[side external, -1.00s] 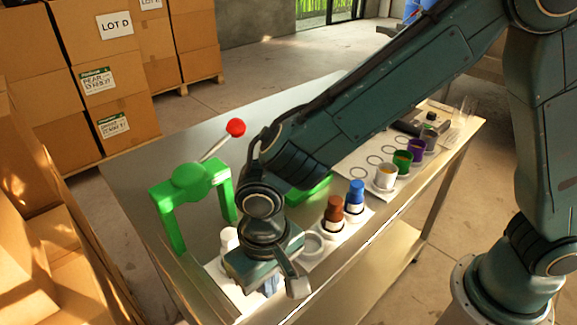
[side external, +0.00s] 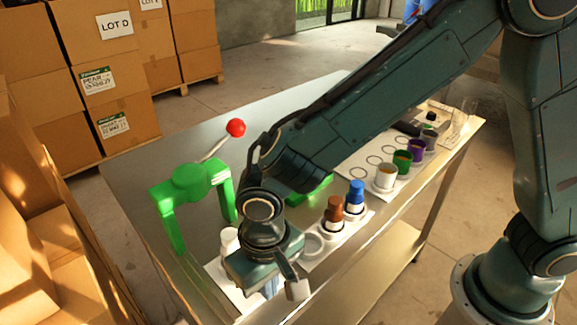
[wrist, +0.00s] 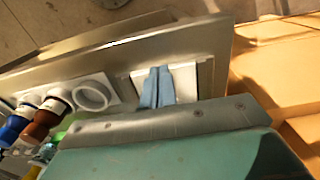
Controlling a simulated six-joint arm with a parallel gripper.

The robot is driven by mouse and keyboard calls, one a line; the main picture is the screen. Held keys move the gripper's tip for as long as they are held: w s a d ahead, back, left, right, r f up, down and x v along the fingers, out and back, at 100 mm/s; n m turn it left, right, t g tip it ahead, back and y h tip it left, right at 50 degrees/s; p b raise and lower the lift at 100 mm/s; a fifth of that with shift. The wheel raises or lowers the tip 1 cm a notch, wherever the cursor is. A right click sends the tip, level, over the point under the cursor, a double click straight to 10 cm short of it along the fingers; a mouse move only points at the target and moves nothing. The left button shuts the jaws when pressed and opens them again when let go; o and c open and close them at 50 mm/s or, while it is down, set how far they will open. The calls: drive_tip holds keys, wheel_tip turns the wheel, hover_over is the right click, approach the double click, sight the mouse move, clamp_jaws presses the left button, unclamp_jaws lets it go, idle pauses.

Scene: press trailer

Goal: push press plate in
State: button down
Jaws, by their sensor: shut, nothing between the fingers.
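A green press frame (side external: 190,183) with a lever ending in a red ball (side external: 236,127) stands upright on the metal table at left in the side view. A flat green piece (side external: 309,192) lies on the table right of it, partly hidden behind my arm; I cannot tell whether it is the press plate. My gripper (side external: 270,289) is low over the table's front edge area, clear of the press frame. In the wrist view its blue-grey fingers (wrist: 155,88) are shut together and empty, over a white pad (wrist: 186,82). The press is not clearly visible in the wrist view.
A white bottle (side external: 229,241) stands beside my gripper. Brown (side external: 334,209) and blue (side external: 356,193) bottles stand to its right near a white ring (side external: 312,245). A row of coloured cups (side external: 402,161) stands farther right. Bare table (side external: 280,115) lies behind the press.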

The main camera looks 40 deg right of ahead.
sight(226, 230)
drive_tip(key=shift+f, duration=0.7)
drive_tip(key=shift+w, duration=0.1)
drive_tip(key=shift+w, duration=5.9)
drive_tip(key=shift+s, duration=0.45)
drive_tip(key=shift+r, duration=0.15)
drive_tip(key=shift+r, duration=4.4)
